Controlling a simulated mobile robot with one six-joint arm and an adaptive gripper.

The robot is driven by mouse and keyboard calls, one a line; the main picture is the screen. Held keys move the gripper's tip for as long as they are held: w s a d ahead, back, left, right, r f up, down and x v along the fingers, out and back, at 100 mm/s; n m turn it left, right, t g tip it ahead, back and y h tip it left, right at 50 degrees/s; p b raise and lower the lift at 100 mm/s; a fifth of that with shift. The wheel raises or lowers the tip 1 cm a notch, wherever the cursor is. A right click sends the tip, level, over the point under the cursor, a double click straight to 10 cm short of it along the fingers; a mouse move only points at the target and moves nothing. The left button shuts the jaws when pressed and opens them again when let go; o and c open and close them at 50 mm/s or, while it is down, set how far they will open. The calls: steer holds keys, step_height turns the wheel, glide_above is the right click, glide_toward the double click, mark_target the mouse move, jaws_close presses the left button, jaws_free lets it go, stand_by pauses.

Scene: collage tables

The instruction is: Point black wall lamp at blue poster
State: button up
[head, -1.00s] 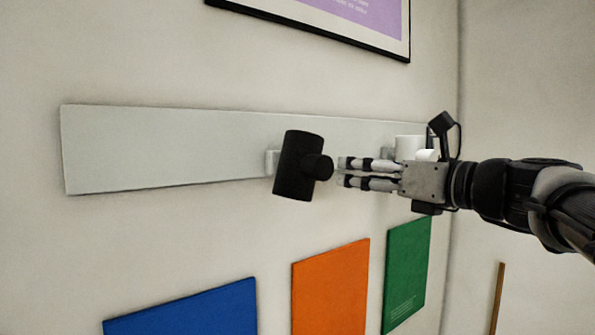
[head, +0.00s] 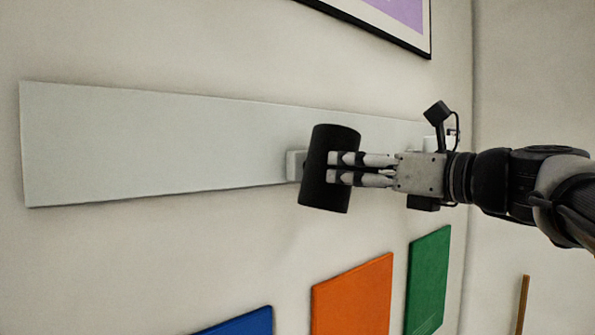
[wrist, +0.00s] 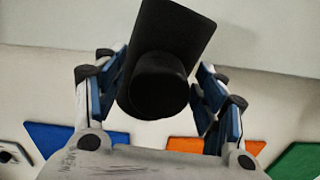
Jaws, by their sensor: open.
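The black wall lamp (head: 331,140) is a dark cylinder on a pale mount on the white wall rail; it tilts slightly. In the wrist view the lamp (wrist: 175,35) shows a round black knob (wrist: 158,85) facing me, between my fingers. My gripper (head: 332,169) is open, with its fingertips at the lamp's near side; in the wrist view my gripper (wrist: 157,92) has a finger on each side of the knob, with small gaps. The blue poster (head: 240,324) is at the bottom edge, mostly cut off; it also shows in the wrist view (wrist: 55,138).
The white rail (head: 150,145) runs along the wall. An orange poster (head: 352,295) and a green poster (head: 428,280) hang below. A white lamp (head: 430,143) is partly hidden behind my gripper. A framed purple picture (head: 400,15) hangs above.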

steer(key=shift+s, duration=0.1)
steer(key=shift+c, duration=0.3)
steer(key=c, duration=1.5)
steer(key=shift+o, duration=0.2)
steer(key=shift+r+m+p, duration=0.2)
steer(key=shift+m+p, duration=0.3)
steer(key=shift+p, duration=0.6)
steer(key=shift+m+p, duration=0.3)
steer(key=shift+p, duration=0.25)
steer(key=shift+f, duration=0.15)
steer(key=o, duration=1.5)
